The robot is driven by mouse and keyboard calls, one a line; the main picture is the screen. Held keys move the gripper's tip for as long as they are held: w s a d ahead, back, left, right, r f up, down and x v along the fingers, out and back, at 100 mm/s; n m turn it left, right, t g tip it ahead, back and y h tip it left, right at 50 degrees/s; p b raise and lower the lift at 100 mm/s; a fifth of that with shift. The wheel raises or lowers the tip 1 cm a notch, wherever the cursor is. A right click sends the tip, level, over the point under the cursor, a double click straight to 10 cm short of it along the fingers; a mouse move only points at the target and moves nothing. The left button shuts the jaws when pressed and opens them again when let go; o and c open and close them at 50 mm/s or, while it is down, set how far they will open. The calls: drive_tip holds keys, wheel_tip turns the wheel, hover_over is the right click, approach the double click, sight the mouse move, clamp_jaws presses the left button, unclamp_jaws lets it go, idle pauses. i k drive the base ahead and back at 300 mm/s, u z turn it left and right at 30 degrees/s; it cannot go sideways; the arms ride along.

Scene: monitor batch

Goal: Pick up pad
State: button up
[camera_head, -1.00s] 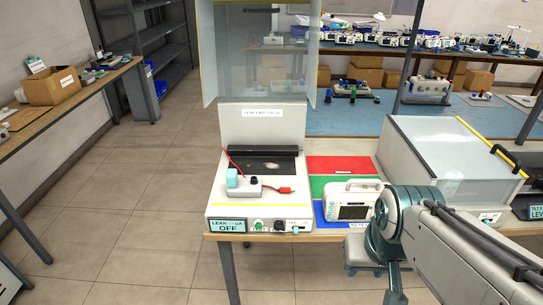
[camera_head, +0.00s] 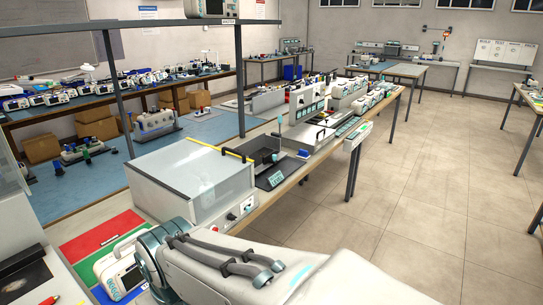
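I cannot make out with certainty which thing is the pad. My arm crosses the bottom of the head view, and my gripper is not in view. A white monitor (camera_head: 118,281) with a handle stands at the lower left, partly hidden behind my arm. It stands beside a red mat (camera_head: 100,232) and a green mat (camera_head: 82,272) on the bench. Part of a test station (camera_head: 28,272) with a dark top plate shows at the left edge.
A large box with a clear lid (camera_head: 185,178) stands on the bench beyond my arm. A dark display stand (camera_head: 276,177) and several devices run along the bench behind it. Open tiled floor (camera_head: 420,220) lies to the right. A post and shelf frame (camera_head: 118,95) rises behind the bench.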

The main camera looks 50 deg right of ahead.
sight(303, 154)
drive_tip(key=z, duration=2.15)
drive_tip(key=i, duration=0.8)
drive_tip(key=z, duration=0.7)
drive_tip(key=i, duration=1.55)
drive_tip(key=u, duration=0.75)
drive_tip(key=i, duration=0.85)
drive_tip(key=u, duration=1.5)
drive_tip(key=i, duration=0.4)
drive_tip(key=u, duration=0.25)
